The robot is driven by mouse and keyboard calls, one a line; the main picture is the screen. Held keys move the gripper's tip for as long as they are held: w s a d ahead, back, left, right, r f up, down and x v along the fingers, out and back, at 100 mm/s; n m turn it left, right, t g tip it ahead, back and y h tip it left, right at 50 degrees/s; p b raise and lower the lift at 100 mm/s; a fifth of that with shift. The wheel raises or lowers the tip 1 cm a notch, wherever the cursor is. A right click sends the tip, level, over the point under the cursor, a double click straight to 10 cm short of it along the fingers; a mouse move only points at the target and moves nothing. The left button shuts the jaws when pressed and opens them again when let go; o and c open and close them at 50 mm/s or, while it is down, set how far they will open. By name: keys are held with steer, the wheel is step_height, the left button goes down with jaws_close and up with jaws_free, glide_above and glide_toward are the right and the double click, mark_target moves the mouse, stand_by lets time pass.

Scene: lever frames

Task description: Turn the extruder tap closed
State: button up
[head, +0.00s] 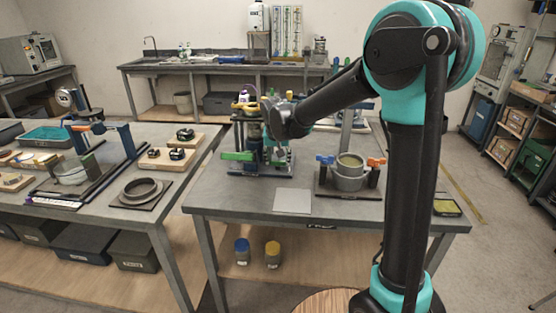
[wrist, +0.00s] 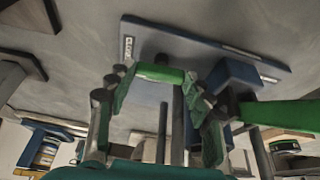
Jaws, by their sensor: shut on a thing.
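The extruder (head: 252,130) is a dark upright stand with a blue base plate (wrist: 190,40) on the middle table. A green lever (head: 237,156) sticks out from its left side in the head view. In the wrist view a short green handle (wrist: 160,73), which looks like the tap's, lies between my fingertips. A longer green bar (wrist: 285,112) reaches right from a blue block (wrist: 235,75). My gripper (wrist: 158,80) is shut on the short green handle. In the head view my gripper is at the extruder's right side, and its fingertips are hard to make out.
A grey pot (head: 348,178) stands between blue and orange handles to the right on the same table. A light square plate (head: 293,201) lies flat in front of the extruder. The table front is otherwise clear. A left table (head: 195,150) carries rings and fixtures.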

steer(key=shift+m, duration=0.4)
steer(key=o, duration=1.1)
steer(key=shift+o, duration=0.2)
steer(key=v, duration=1.2)
steer(key=shift+a, duration=0.15)
